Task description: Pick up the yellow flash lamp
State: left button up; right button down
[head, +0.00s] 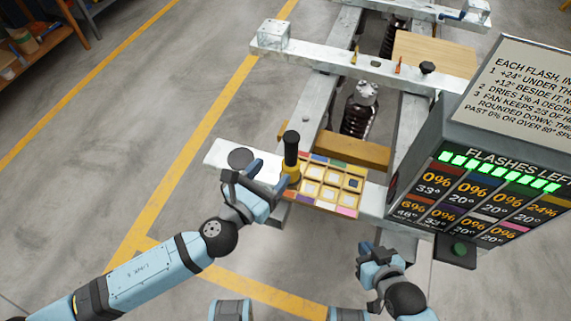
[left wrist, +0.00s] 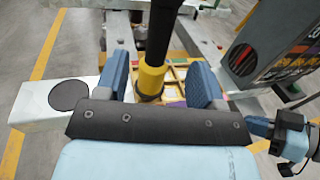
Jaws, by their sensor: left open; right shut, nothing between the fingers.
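The yellow flash lamp (head: 290,171) has a black upper handle and a yellow lower body. It stands upright at the left edge of the wooden compartment tray (head: 330,207). In the left wrist view the lamp (left wrist: 151,80) rises between the two blue fingers of my left gripper (left wrist: 165,82), which is open. I cannot tell whether a finger touches it. In the head view my left gripper (head: 268,190) is just left of and below the lamp. My right gripper (head: 372,254) is shut and empty, below and right of the tray. The lamp's foot is partly hidden.
A large grey box with a lit display (head: 485,185) and a text panel stands at the right. A black disc (head: 240,158) lies on the pale beam left of the lamp.

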aim_at(296, 146)
pick_arm(q)
jog(key=x, duration=1)
jog(key=shift+w+f, duration=0.15)
jog(key=shift+f, duration=0.2)
grip_shut()
jog(key=shift+r, duration=0.2)
